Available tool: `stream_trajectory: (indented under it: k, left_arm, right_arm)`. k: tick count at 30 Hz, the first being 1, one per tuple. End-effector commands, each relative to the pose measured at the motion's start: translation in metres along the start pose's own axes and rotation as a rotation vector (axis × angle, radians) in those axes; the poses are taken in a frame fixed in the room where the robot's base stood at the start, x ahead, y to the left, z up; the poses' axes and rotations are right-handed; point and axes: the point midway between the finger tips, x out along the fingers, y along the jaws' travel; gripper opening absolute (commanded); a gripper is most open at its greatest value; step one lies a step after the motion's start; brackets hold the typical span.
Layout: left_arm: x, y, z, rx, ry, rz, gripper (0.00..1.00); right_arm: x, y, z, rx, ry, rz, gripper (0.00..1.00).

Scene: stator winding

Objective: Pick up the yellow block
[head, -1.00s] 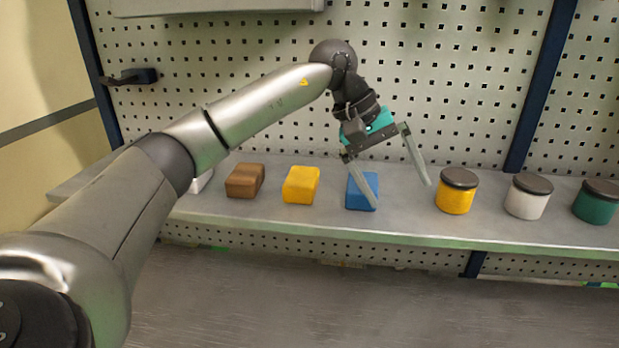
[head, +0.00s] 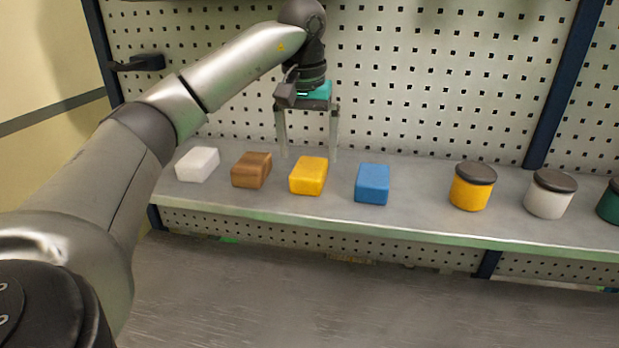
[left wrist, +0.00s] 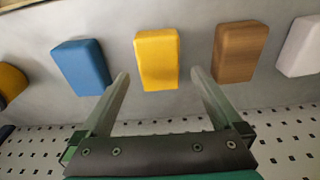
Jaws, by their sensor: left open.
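The yellow block (head: 308,176) sits on the grey shelf (head: 410,215), between the brown block and the blue block. My left gripper (head: 309,158) is open and empty, its fingers pointing down above and behind the yellow block in the head view. In the left wrist view the yellow block (left wrist: 157,59) lies ahead of the left gripper (left wrist: 162,76), roughly centred between the two fingertips and apart from them. My right gripper is in neither view.
A brown block (head: 252,170) and a white block (head: 198,164) stand to the left; a blue block (head: 373,184) stands to the right. Farther right are lidded jars, yellow (head: 470,190), white (head: 547,197) and green (head: 610,204). A perforated panel (head: 430,80) rises behind the shelf.

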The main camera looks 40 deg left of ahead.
Motion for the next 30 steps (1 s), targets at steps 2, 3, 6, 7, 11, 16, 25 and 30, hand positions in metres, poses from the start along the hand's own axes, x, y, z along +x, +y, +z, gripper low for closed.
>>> stream_trajectory:
  k: [2,3,6,7,11,16,25,30]
  left_arm:
    - [0.005,0.000,0.000,-0.001,-0.001,-0.002,1.00]
    - [0.010,0.000,0.000,-0.001,-0.002,-0.001,1.00]
    - [0.026,0.000,0.001,-0.001,-0.004,-0.003,1.00]
    - [0.031,0.000,0.001,0.000,-0.005,-0.003,1.00]
    - [0.047,0.001,0.001,0.000,-0.003,0.000,1.00]
    - [0.053,0.001,0.000,0.000,0.000,0.001,1.00]
    - [0.053,0.001,0.000,0.000,0.000,0.001,1.00]
    - [0.055,0.001,0.001,0.000,-0.001,0.001,1.00]
  right_arm:
    - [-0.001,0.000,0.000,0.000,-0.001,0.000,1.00]
    - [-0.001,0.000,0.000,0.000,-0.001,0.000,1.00]
    - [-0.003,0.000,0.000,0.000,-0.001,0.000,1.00]
    - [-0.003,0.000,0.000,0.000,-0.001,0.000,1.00]
    - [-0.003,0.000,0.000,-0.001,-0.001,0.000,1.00]
    - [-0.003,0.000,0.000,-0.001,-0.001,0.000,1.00]
    - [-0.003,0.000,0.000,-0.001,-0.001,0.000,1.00]
    - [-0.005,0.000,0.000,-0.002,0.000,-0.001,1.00]
